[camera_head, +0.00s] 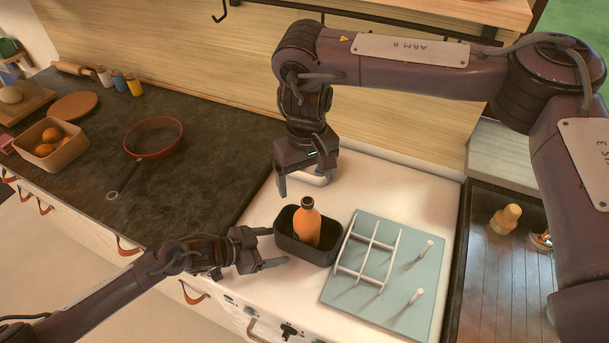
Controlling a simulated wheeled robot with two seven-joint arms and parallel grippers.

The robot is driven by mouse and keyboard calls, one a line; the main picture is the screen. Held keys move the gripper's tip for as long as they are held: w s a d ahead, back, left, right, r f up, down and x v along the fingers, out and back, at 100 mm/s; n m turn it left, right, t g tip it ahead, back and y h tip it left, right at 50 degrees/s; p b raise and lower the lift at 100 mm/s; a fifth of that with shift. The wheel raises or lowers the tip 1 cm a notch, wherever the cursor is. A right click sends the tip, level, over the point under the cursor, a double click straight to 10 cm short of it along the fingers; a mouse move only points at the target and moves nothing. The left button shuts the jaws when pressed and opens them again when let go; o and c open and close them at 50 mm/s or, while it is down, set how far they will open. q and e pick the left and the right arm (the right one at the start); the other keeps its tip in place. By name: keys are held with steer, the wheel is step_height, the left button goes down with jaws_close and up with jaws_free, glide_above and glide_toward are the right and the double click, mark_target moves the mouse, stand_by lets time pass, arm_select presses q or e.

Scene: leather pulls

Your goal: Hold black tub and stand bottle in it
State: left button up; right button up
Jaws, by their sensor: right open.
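The black tub (318,257) sits on the white counter. An orange bottle (306,222) stands upright inside it, its lower part hidden by the tub's front wall. My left gripper (279,246) is at the tub's left end, its fingers spread apart with a gap between them. Whether a finger touches the tub I cannot tell. My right gripper (304,180) is open and empty, pointing down behind and above the tub, clear of the bottle.
A light blue board (340,290) with a white rack (370,247) and two pegs lies right of the tub. A red pan (153,138) and a bin of oranges (62,155) are on the dark counter at left. A dark tray (490,290) with a pale bottle (504,219) is at right.

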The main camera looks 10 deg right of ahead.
arm_select(q)
steer(key=shift+w+d, duration=0.1)
steer(key=shift+r, duration=0.1)
steer(key=shift+a+r, duration=0.1)
steer(key=shift+a, duration=0.15)
steer(key=v, duration=1.1)
steer(key=shift+a, duration=0.3)
